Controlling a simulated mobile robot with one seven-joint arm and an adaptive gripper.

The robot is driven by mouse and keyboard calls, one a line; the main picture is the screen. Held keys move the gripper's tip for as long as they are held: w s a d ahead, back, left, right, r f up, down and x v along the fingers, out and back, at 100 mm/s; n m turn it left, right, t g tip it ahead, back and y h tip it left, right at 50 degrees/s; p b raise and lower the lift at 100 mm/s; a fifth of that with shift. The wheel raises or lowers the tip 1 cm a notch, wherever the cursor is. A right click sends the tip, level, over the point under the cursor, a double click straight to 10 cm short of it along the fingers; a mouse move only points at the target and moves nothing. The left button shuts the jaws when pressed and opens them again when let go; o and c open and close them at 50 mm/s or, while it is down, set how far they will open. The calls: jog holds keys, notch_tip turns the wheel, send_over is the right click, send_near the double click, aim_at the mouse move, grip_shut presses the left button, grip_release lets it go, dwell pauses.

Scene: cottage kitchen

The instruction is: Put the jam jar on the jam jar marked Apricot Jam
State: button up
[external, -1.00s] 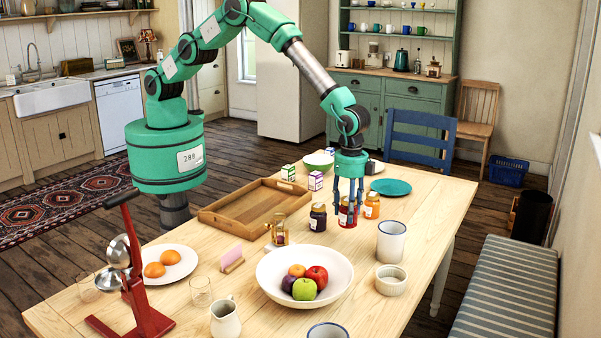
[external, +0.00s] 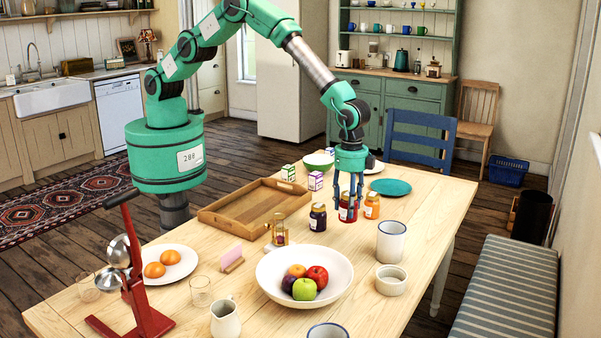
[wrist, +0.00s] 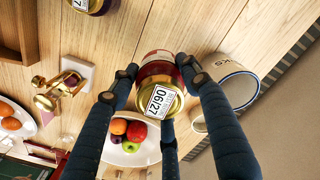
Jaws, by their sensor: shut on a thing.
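My gripper (external: 348,196) is shut on the red jam jar (external: 348,214), with its fingers around the jar's upper part. In the wrist view the red jam jar (wrist: 160,86) shows its gold lid with a white "06/27" label between the fingers. The jar is upright and seems just above the table. An orange jam jar (external: 372,207) stands close on its right and a dark jam jar (external: 318,217) on its left. The names on the jar labels are too small to read.
A wooden tray (external: 222,223) lies left of the jars, and a brass grinder (external: 279,236) stands nearer. A fruit bowl (external: 268,283) and a white enamel mug (external: 391,241) are in front. A teal plate (external: 391,187) lies behind. The table's right side has bare wood.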

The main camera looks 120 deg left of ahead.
jog(key=s+a+r+n+p, duration=0.2)
jog(key=s+a+n, duration=0.4)
jog(key=s+a, duration=0.2)
jog(key=s+a+r+n+p, duration=0.2)
jog(key=s+a+n, duration=0.4)
jog(key=s+a, duration=0.3)
jog(key=a+p, duration=0.1)
jog(key=a, duration=0.2)
jog(key=shift+r+n, duration=0.25)
jog(key=shift+n, duration=0.15)
jog(key=shift+a, duration=0.1)
jog(key=p, duration=0.1)
send_over(373, 194)
jog(key=shift+f, duration=0.75)
jog(key=shift+f+p, duration=0.3)
jog(key=shift+f, duration=1.45)
jog(key=shift+f, duration=0.1)
